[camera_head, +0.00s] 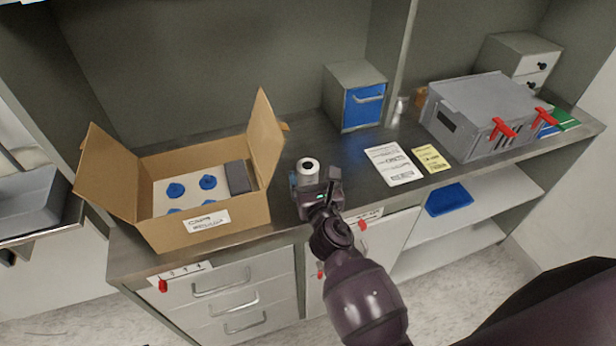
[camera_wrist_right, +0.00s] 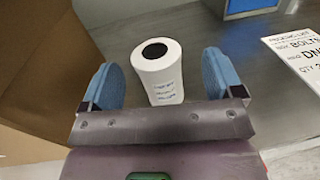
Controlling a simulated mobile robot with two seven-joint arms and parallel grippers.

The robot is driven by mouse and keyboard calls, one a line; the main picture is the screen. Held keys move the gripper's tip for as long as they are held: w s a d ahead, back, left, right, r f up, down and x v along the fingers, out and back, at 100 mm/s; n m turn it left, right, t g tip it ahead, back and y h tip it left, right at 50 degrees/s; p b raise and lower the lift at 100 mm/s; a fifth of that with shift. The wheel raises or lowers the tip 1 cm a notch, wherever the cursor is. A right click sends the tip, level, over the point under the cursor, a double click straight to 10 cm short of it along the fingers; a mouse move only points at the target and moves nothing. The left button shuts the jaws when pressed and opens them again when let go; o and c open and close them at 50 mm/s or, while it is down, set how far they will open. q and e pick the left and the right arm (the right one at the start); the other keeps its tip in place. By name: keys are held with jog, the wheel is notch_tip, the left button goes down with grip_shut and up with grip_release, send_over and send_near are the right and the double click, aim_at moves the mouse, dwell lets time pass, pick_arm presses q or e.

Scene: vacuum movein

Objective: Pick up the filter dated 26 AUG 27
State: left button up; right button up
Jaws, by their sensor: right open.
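A white cylindrical filter (camera_head: 307,171) with a dark hole in its top stands upright on the grey counter, just right of the cardboard box. It also shows in the right wrist view (camera_wrist_right: 158,72), with blue writing on its side that is too small to read. My right gripper (camera_head: 308,186) is at the near side of the filter. In the right wrist view its two blue fingers (camera_wrist_right: 162,82) are spread apart, one to each side of the filter, with gaps between. My left gripper is not in view.
The open cardboard box (camera_head: 205,215) stands left, holding blue-knobbed parts and a dark block. A blue-fronted cabinet (camera_head: 362,105) stands behind. White (camera_head: 394,164) and yellow (camera_head: 431,160) sheets lie right, beside a grey machine with red latches (camera_head: 478,115). The counter between is clear.

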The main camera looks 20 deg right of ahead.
jog(key=shift+w+f, duration=0.1)
jog(key=shift+w, duration=1.85)
jog(key=c, duration=1.1)
